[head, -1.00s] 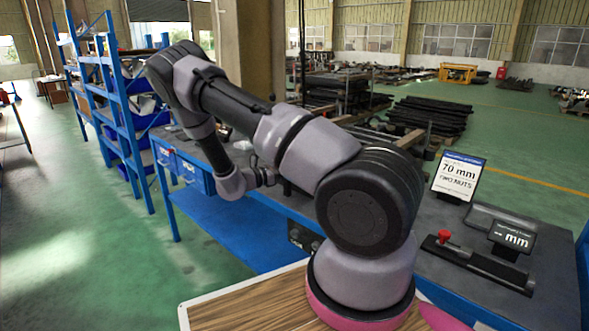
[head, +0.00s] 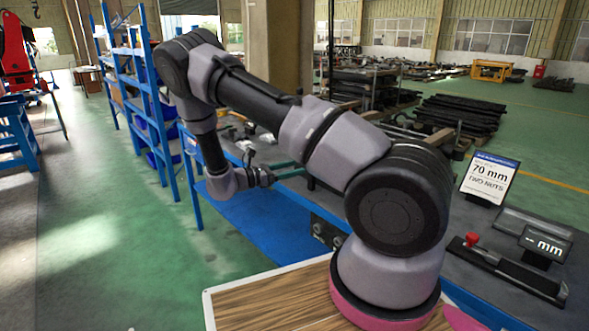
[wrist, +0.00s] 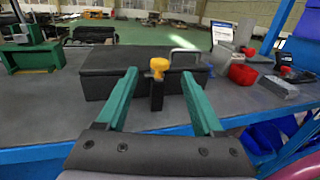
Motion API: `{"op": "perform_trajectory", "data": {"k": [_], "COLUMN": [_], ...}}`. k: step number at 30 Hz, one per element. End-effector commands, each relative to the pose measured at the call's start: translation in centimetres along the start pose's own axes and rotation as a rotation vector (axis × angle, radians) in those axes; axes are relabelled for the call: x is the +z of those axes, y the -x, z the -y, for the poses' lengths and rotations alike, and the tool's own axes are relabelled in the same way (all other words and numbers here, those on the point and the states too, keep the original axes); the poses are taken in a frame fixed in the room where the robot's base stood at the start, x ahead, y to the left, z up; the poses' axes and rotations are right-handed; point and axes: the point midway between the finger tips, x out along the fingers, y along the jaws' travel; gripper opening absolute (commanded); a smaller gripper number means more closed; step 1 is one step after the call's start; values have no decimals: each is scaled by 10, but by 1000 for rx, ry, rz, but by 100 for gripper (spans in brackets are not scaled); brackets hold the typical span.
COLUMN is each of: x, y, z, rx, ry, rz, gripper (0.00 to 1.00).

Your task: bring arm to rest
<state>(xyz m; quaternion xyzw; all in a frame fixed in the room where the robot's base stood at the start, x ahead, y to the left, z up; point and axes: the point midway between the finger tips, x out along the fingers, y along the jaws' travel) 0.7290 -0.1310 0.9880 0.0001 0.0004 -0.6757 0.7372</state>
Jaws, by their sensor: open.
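My arm rises from its pink-ringed base, bends at a high elbow on the left and hangs down over the blue bench's left part. My gripper (head: 287,169) is at its low end in the head view, its teal fingers pointing right over the bench. In the wrist view my gripper (wrist: 158,74) has its two teal fingers wide apart with nothing held. A yellow knob on a dark post (wrist: 158,66) shows between and beyond the fingertips, in front of a dark box (wrist: 110,72) on the bench top.
The bench holds a 70 mm sign (head: 489,179), a dark fixture with a red knob (head: 505,268) and a small mm display (head: 546,245). A blue shelf rack (head: 150,95) stands left. Green floor is free at lower left.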

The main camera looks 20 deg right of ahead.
Motion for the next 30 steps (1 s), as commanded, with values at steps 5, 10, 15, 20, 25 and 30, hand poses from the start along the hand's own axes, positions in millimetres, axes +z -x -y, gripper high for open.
{"op": "perform_trajectory", "data": {"k": [5,10,15,20,25,30], "x": [0,7,36,82,142,211], "y": [0,-2,-8,-5,11,36], "z": [0,-8,-42,-80,-105,-104], "rx": [0,18,90,133,104,-5], "ry": [0,-79,-441,-884,-1282,-1570], "rz": [0,-43,-257,-569,-930,-1305], "gripper": [69,69,69,69,69,69]}}
